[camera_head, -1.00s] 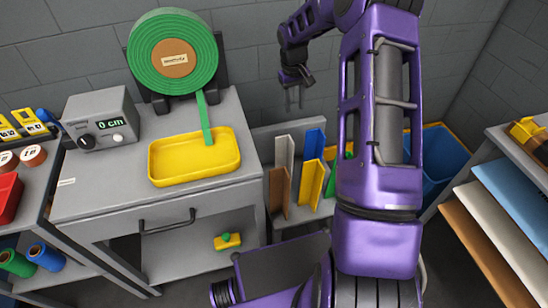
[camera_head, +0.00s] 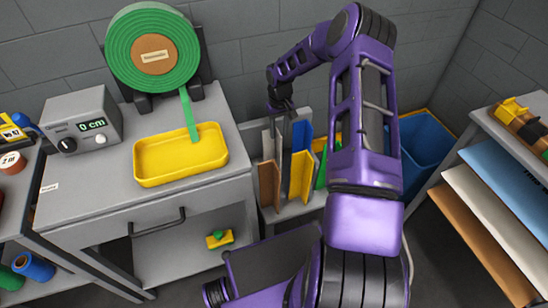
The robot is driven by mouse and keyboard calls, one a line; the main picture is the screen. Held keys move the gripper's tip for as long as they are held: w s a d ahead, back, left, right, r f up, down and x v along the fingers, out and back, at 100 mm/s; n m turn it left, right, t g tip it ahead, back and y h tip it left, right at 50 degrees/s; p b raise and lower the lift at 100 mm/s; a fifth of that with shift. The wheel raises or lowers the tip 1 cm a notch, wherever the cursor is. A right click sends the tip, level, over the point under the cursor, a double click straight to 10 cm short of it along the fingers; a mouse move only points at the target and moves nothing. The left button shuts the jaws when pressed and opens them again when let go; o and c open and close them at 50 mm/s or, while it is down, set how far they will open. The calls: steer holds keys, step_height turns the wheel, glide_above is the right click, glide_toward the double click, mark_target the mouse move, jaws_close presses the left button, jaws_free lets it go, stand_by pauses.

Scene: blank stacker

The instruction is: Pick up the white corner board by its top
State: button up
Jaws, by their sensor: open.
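The white corner board (camera_head: 267,146) stands upright in the grey rack (camera_head: 290,212) by the back wall, left of the blue board (camera_head: 302,136). Part of it is hidden behind my gripper and the brown board (camera_head: 268,184). My gripper (camera_head: 281,124) points down at the top of the white board, with its fingers open. The fingers overlap the board's upper part in the picture. I cannot tell whether they touch it or stand on both sides of it.
A yellow board (camera_head: 300,176) and a green board (camera_head: 321,170) stand close by in the rack. The grey bench with the yellow tray (camera_head: 180,155) is to the left. A blue bin (camera_head: 424,150) is right of my arm. A shelf of sheets (camera_head: 500,205) stands far right.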

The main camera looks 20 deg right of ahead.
mark_target(277, 140)
steer(key=f, duration=0.5)
steer(key=shift+w+a+f, duration=0.1)
steer(key=shift+w+a, duration=0.1)
steer(key=shift+a, duration=0.05)
jaws_close()
